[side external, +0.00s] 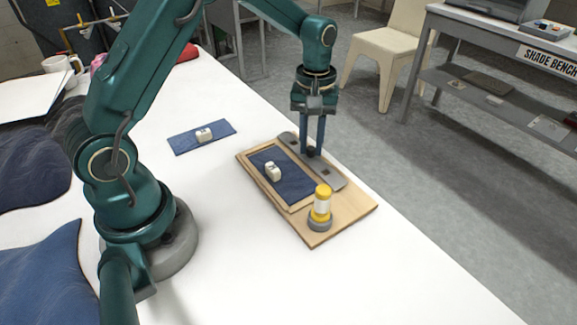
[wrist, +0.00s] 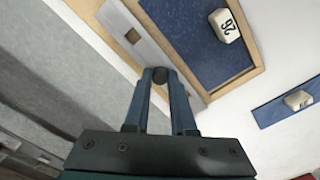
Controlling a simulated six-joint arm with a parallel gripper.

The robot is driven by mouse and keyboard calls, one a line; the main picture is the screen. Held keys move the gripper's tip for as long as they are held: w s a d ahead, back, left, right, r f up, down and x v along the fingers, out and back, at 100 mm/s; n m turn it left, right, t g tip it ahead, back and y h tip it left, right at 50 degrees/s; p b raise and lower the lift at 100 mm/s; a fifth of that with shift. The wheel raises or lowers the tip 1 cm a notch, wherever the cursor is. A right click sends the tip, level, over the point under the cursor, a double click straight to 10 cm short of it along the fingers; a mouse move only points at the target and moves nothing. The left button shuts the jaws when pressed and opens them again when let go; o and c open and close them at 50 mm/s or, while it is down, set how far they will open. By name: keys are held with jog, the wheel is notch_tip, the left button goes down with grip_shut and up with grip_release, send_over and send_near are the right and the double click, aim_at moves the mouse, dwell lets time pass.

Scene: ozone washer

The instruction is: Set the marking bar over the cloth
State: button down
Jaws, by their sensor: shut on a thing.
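The marking bar (side external: 326,174) is a flat grey metal strip with cut-outs and a dark knob. It lies along the right long side of the wooden frame, beside the cloth rather than across it. The cloth (side external: 295,186) is dark blue denim inside the frame (side external: 252,177), with a white numbered block (side external: 273,171) on it. My gripper (side external: 312,151) points down and is shut on the bar's knob. The wrist view shows the fingertips (wrist: 160,76) at the knob, with the bar (wrist: 128,32) and cloth (wrist: 190,40) beyond. I cannot tell whether the bar touches the board.
The wooden board (side external: 350,212) carries the frame and a yellow-and-white bottle (side external: 322,202) in a grey ring, close to the bar's near end. A second denim piece (side external: 183,142) with a white block (side external: 204,135) lies left. The white table is clear in front.

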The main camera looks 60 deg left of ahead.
jog(key=shift+s, duration=2.65)
jog(key=c, duration=0.7)
grip_release()
jog(key=shift+c, duration=0.2)
jog(key=shift+r, duration=0.15)
jog(key=shift+r, duration=2.45)
